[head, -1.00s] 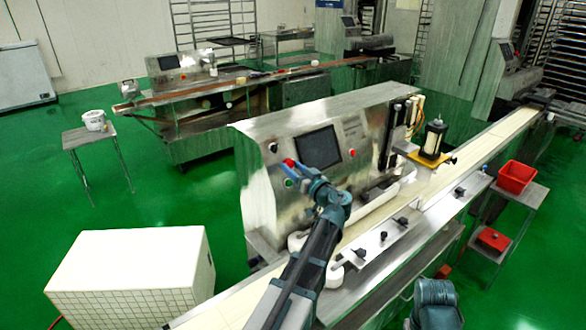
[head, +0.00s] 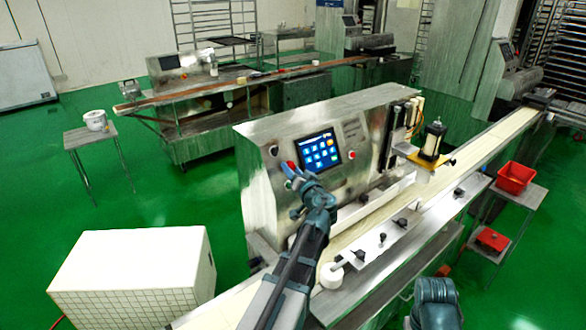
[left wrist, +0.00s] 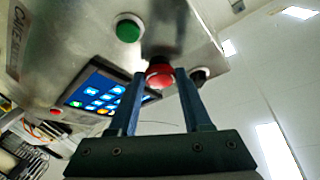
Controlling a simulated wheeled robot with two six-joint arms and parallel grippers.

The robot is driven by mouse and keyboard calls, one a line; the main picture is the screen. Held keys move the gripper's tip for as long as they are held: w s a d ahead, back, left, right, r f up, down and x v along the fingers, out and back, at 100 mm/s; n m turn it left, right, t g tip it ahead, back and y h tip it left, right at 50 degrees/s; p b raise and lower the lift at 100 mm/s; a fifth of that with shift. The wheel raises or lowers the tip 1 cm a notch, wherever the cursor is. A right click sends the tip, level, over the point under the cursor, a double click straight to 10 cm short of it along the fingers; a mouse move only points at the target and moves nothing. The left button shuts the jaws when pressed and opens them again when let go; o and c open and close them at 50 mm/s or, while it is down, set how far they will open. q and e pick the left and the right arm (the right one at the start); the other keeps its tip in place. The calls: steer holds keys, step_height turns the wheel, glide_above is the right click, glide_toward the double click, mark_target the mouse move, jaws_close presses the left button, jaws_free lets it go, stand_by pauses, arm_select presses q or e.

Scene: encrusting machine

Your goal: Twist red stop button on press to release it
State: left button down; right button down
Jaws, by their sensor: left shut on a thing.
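The press (head: 345,125) is a steel machine with a slanted front panel beside a long conveyor. The red stop button (left wrist: 159,75) sits on its panel and shows between my left fingers in the left wrist view. My left gripper (head: 288,166) is at the panel's left side in the head view, shut on the button. In the left wrist view the fingers of my left gripper (left wrist: 160,88) stand on both sides of the red cap. The press screen (head: 318,151) is lit blue with icons. My right gripper is not in view; part of my right arm shows at the bottom.
A green button (left wrist: 129,29) and a black knob (left wrist: 201,75) sit near the red button. Another small red button (head: 351,155) is right of the screen. The conveyor (head: 470,185) runs along the press front. A white tiled box (head: 135,270) stands at the left.

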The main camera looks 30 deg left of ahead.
arm_select(q)
steer(key=shift+s+a+r+m+t+h+p, duration=0.15)
steer(key=shift+m+h+p, duration=0.15)
steer(key=shift+m, duration=0.45)
steer(key=shift+w+f+m+t+h+p, duration=0.15)
steer(key=shift+m+h+p, duration=0.15)
steer(key=shift+m, duration=0.45)
steer(key=shift+s+r, duration=0.1)
steer(key=c, duration=0.6)
jaws_free()
steer(key=shift+a, duration=0.15)
steer(key=shift+o, duration=1.3)
steer(key=shift+a, duration=0.1)
steer(key=shift+d, duration=0.2)
